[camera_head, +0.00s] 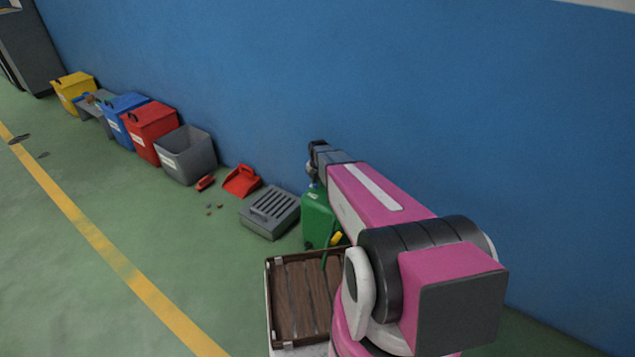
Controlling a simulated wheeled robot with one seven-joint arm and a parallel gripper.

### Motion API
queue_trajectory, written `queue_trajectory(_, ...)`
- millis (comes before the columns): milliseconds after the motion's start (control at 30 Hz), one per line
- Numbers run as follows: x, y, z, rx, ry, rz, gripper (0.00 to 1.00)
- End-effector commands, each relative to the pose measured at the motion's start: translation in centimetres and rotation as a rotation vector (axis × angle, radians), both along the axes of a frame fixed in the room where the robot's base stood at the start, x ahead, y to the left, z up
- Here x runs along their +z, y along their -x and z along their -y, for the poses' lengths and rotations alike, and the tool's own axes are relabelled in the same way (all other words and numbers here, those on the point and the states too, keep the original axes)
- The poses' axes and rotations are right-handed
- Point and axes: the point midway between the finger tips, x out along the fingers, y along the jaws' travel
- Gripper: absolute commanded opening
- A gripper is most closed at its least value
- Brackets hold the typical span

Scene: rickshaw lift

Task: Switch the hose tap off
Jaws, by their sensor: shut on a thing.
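My gripper (315,168), dark grey at the end of my pink arm, is close to the blue wall, above a green container (318,218). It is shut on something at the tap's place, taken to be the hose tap. The tap itself is hidden by my gripper and arm, so its handle position cannot be told. A thin green hose with a yellow end piece (336,239) shows in front of the green container, partly behind my arm.
A brown slatted tray (275,300) stands in front of the green container. A grey grated box (270,212), red dustpan (241,182), open grey bin (186,157), and red (150,131), blue (126,117) and yellow (73,90) bins line the wall. The green floor at left is mostly clear.

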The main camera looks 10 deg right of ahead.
Motion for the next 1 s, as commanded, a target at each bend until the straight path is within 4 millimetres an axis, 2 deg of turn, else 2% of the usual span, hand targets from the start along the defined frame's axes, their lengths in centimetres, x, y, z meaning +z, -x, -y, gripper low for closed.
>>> queue_trajectory(167,0.0,0.0,0.0,0.004,0.001,0.0,0.0)
queue_trajectory(200,0.0,0.0,0.0,0.004,0.001,0.0,0.28)
queue_trajectory(267,0.0,0.0,0.0,0.003,0.001,0.0,0.47)
queue_trajectory(533,0.0,0.0,0.0,0.002,0.001,0.0,0.47)
queue_trajectory(667,0.7,0.0,0.0,0.001,0.001,0.001,0.47)
queue_trajectory(767,2.0,0.1,0.0,0.001,0.001,0.001,0.47)
queue_trajectory(1000,6.5,0.1,0.0,0.002,0.001,0.002,0.47)
